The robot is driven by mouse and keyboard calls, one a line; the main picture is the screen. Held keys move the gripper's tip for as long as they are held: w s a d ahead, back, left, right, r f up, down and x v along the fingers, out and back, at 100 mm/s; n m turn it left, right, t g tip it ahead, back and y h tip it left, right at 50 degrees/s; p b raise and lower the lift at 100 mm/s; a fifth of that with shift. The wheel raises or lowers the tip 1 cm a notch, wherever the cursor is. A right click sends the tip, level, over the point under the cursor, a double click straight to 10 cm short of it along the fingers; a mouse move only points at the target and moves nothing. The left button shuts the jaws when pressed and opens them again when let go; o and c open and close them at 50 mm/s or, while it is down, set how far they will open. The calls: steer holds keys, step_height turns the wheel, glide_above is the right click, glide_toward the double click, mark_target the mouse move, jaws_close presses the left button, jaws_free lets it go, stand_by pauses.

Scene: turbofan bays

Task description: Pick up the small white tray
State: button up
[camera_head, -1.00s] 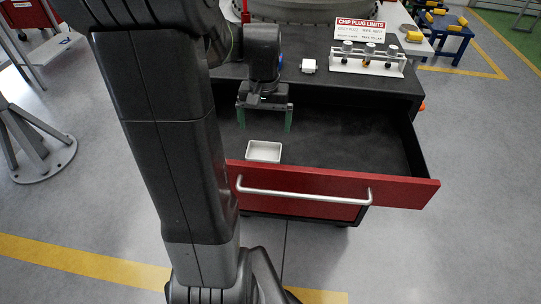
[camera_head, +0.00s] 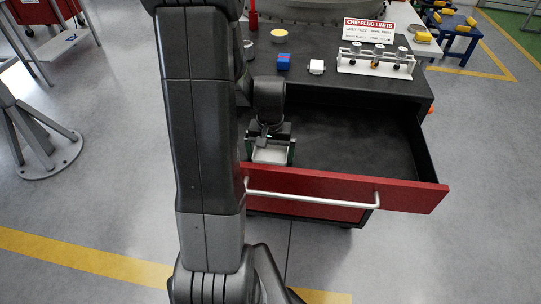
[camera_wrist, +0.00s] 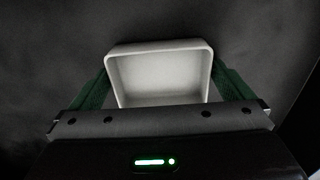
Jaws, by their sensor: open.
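The small white tray (camera_head: 270,155) lies in the open drawer, close behind the red drawer front at its left end. It also shows in the wrist view (camera_wrist: 160,76) as a shallow empty rectangular dish. My gripper (camera_head: 269,150) is down in the drawer at the tray. Its green fingers stand open, one on each side of the tray, in the wrist view (camera_wrist: 161,88). I cannot tell whether the fingers touch the tray's sides. The far part of the tray is clear in the wrist view; its near edge is partly hidden by my gripper body.
The drawer's red front (camera_head: 345,188) with a silver handle (camera_head: 310,199) stands close in front of the tray. The drawer floor to the right is bare.

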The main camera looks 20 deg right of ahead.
steer(key=shift+f, duration=0.1)
steer(key=c, duration=0.7)
steer(key=shift+c, duration=0.2)
